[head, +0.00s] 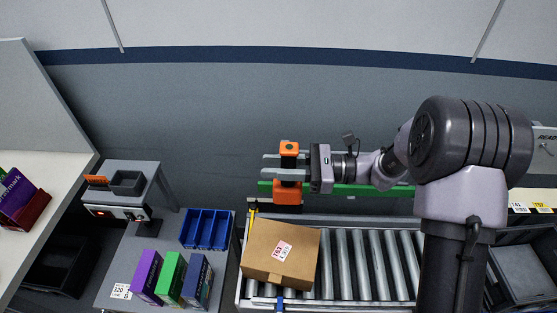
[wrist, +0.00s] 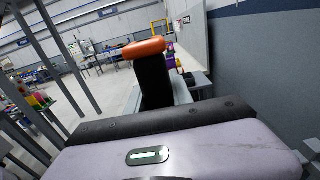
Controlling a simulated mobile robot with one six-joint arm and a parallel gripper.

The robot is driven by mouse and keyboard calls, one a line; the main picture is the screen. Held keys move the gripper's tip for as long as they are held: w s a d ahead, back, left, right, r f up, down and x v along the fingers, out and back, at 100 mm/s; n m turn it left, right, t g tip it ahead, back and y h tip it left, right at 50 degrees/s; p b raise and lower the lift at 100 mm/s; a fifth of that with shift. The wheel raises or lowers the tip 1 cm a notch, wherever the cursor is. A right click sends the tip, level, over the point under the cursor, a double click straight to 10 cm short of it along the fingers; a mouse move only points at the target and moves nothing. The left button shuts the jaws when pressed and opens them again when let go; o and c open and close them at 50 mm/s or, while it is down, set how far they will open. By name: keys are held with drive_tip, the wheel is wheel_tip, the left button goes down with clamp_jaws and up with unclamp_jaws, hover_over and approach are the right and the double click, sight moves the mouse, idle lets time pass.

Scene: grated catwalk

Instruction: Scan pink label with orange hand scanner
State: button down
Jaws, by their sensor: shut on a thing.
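My gripper (head: 277,166) is shut on the orange hand scanner (head: 288,190) and holds it up above the far edge of the roller conveyor. The scanner has an orange top, a dark middle between the fingers and a wider orange lower part. In the wrist view the scanner (wrist: 145,48) shows as an orange end on a dark body. A pale pink label (head: 281,251) with dark red print lies on top of a brown cardboard box (head: 258,262). The box sits on the conveyor, nearer than the scanner and apart from it.
The roller conveyor (head: 378,265) is clear right of the box. A green rail (head: 345,189) runs behind it. Left is a grey table (head: 115,275) with a blue divided bin (head: 206,228), purple, green and dark blue boxes, and a scale-like device (head: 119,212). A wall stands behind.

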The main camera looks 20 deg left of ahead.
sight(275, 182)
wheel_tip(275, 182, down, 7)
drive_tip(key=b, duration=0.4)
drive_tip(key=shift+r, duration=0.15)
drive_tip(key=shift+w, duration=0.1)
drive_tip(key=shift+r, duration=0.15)
wheel_tip(275, 182, up, 8)
drive_tip(key=p, duration=0.5)
drive_tip(key=shift+r+p, duration=0.1)
drive_tip(key=shift+p, duration=0.3)
drive_tip(key=shift+f, duration=0.2)
